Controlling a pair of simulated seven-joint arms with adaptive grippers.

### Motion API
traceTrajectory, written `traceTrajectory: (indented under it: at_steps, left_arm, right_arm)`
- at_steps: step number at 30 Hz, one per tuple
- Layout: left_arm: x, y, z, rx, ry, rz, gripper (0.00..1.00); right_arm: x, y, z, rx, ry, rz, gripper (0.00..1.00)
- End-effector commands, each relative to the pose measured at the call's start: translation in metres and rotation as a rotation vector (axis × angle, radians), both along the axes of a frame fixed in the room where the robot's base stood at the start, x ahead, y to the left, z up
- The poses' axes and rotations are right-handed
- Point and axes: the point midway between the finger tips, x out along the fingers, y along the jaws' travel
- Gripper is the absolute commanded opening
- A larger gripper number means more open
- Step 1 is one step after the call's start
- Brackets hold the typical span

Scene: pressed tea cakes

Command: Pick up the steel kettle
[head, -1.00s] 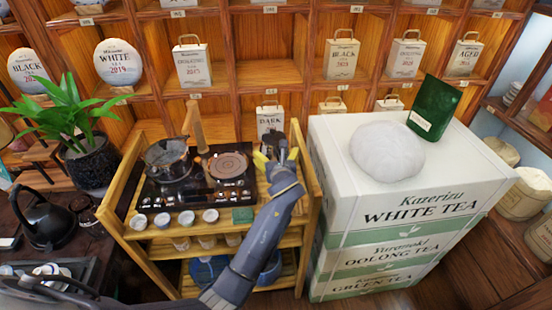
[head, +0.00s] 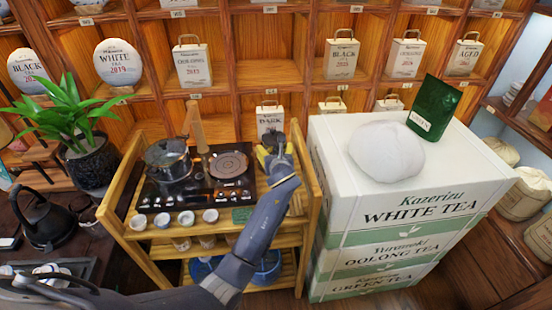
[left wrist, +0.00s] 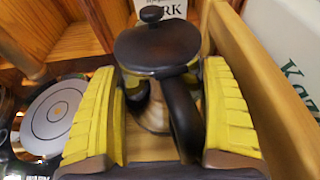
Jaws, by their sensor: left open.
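The steel kettle (left wrist: 157,48) fills the middle of the left wrist view. It looks dark, with a round lid, a small knob and a dark handle curving down toward the camera. My left gripper (left wrist: 165,110) is open, with one yellow finger on each side of the kettle. I cannot tell whether the fingers touch it. In the head view my left gripper (head: 266,155) is at the right end of the wooden cart, and it mostly hides the kettle there. My right gripper is not in view.
The wooden cart (head: 137,243) has a raised side rail right of the kettle. A two-plate stove (head: 205,193) with a glass pot (head: 168,160) stands to the left. Stacked white tea boxes (head: 400,222) stand close on the right. A black kettle (head: 45,222) sits far left.

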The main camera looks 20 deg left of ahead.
Motion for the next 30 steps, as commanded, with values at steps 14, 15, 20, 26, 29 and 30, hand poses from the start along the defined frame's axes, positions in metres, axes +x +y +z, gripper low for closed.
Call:
traceTrajectory:
  at_steps: [14,15,20,26,29,30]
  left_arm:
    - [-0.0003,0.0004,-0.0011,-0.001,0.002,0.001,0.22]
    - [-0.0003,0.0004,-0.0012,0.000,0.002,0.001,0.17]
    - [-0.0005,0.0005,-0.0015,0.000,0.003,0.001,0.00]
    - [-0.0003,0.0003,-0.0009,0.000,0.001,0.001,0.00]
    - [0.0007,0.0002,0.0028,0.000,-0.005,0.001,0.00]
    - [0.0007,0.0002,0.0029,0.000,-0.005,0.000,0.00]
  right_arm:
    - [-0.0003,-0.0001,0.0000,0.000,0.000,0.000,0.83]
    - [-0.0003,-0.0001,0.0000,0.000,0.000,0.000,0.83]
    - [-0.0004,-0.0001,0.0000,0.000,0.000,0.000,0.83]
    - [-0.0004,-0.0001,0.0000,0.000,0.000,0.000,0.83]
    - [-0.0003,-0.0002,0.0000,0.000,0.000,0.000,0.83]
    - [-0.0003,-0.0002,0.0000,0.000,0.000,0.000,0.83]
